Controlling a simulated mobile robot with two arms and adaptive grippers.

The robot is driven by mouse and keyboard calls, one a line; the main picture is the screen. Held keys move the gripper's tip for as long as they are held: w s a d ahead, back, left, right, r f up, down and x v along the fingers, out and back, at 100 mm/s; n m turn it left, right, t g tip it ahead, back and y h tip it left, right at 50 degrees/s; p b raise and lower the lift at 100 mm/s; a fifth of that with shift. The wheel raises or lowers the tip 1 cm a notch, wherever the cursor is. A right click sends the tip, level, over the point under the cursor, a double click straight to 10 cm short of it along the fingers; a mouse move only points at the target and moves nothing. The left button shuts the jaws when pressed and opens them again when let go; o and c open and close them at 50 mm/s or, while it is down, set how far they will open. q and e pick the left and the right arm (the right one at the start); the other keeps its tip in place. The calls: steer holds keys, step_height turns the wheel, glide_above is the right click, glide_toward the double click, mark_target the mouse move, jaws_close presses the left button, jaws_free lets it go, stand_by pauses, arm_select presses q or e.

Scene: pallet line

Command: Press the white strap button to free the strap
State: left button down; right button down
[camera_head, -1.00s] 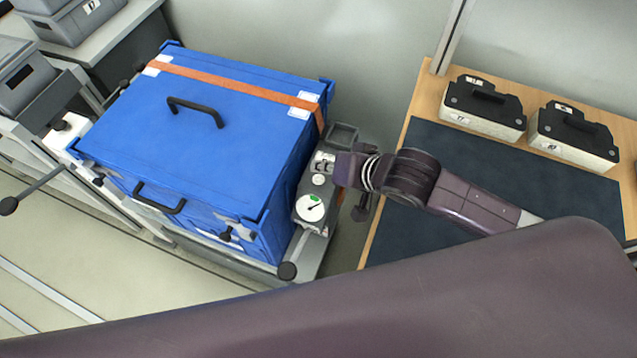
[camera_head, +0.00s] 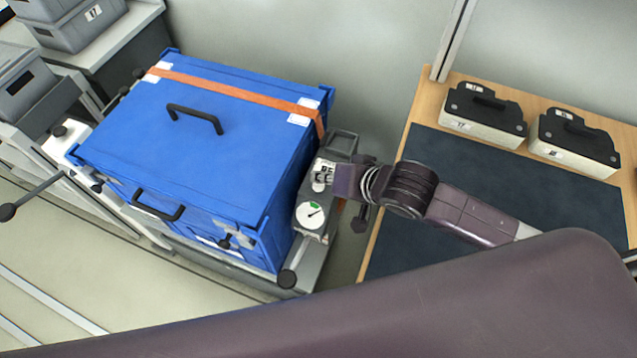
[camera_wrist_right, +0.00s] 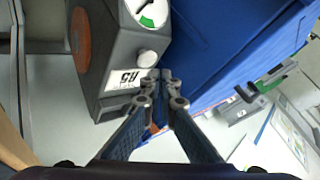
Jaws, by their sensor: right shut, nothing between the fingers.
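A blue crate (camera_head: 205,150) has an orange strap (camera_head: 235,93) across its lid. Beside its right side stands a grey strap unit (camera_head: 342,143) with a round white dial (camera_head: 310,215). In the right wrist view the unit (camera_wrist_right: 118,62) shows a round white button (camera_wrist_right: 147,58) between the dial and a white label. My right gripper (camera_wrist_right: 161,74) is shut and empty, its fingertips right by the button; I cannot tell whether they touch it. In the head view the right gripper (camera_head: 326,175) is over the unit and largely hides the button. My left gripper is out of view.
Right of the unit is a wooden table (camera_head: 428,100) with a dark mat (camera_head: 450,160) and two black-topped boxes (camera_head: 484,112). Grey bins (camera_head: 70,22) stand at the upper left. My own large arm link fills the lower foreground.

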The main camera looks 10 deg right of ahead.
mark_target(321, 187)
steer(key=shift+f, duration=0.1)
stand_by(0.6)
steer(key=shift+f, duration=0.25)
steer(key=shift+f, duration=0.75)
stand_by(0.8)
steer(key=shift+r, duration=0.15)
steer(key=shift+r+p, duration=0.95)
steer(key=shift+p, duration=0.45)
steer(key=shift+r, duration=0.1)
step_height(321, 187, up, 5)
steer(key=p, duration=0.6)
